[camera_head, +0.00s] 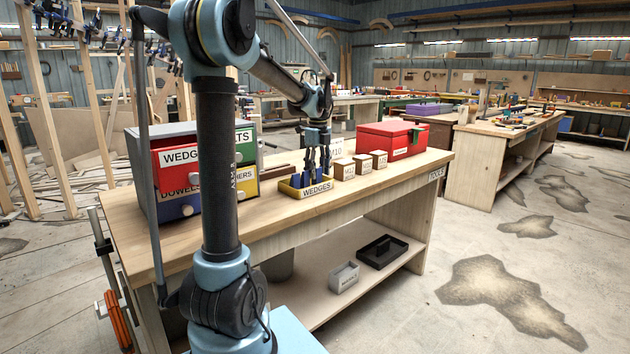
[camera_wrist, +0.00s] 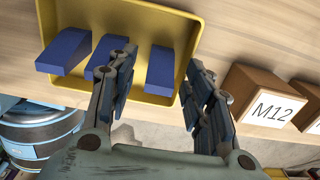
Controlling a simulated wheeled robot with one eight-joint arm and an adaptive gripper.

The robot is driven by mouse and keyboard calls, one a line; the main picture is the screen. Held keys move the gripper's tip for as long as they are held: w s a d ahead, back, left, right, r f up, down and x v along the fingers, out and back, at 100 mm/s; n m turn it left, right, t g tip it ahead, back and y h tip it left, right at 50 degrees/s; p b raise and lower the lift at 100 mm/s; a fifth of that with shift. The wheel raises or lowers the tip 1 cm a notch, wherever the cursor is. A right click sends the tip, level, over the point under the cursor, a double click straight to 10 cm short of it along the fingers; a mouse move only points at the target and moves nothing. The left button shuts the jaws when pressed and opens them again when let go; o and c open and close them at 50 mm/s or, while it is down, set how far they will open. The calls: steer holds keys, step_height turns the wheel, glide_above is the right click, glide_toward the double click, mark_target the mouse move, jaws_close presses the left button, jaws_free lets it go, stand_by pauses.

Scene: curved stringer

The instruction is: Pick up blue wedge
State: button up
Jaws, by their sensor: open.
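Three blue wedges lie in a yellow tray (camera_wrist: 185,20), which is labelled WEDGES and stands on the workbench; the tray also shows in the head view (camera_head: 307,193). In the wrist view there is a left wedge (camera_wrist: 63,50), a middle wedge (camera_wrist: 104,52) and a right wedge (camera_wrist: 160,70). My gripper (camera_wrist: 160,82) is open, with the right wedge seen between its fingers. The left finger overlaps the middle wedge in view. In the head view my gripper (camera_head: 317,168) points down over the tray. Contact with a wedge cannot be told.
Small wooden boxes stand right of the tray, one marked M12 (camera_wrist: 262,98). A red toolbox (camera_head: 390,138) stands further right. A drawer cabinet (camera_head: 180,175) stands left on the bench. A black tray (camera_head: 382,250) and a grey bin (camera_head: 344,277) sit on the lower shelf.

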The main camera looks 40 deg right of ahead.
steer(key=shift+f, duration=0.2)
steer(key=c, duration=1)
steer(key=shift+o, duration=0.2)
steer(key=shift+r, duration=0.1)
step_height(320, 180, up, 10)
steer(key=shift+f, duration=0.1)
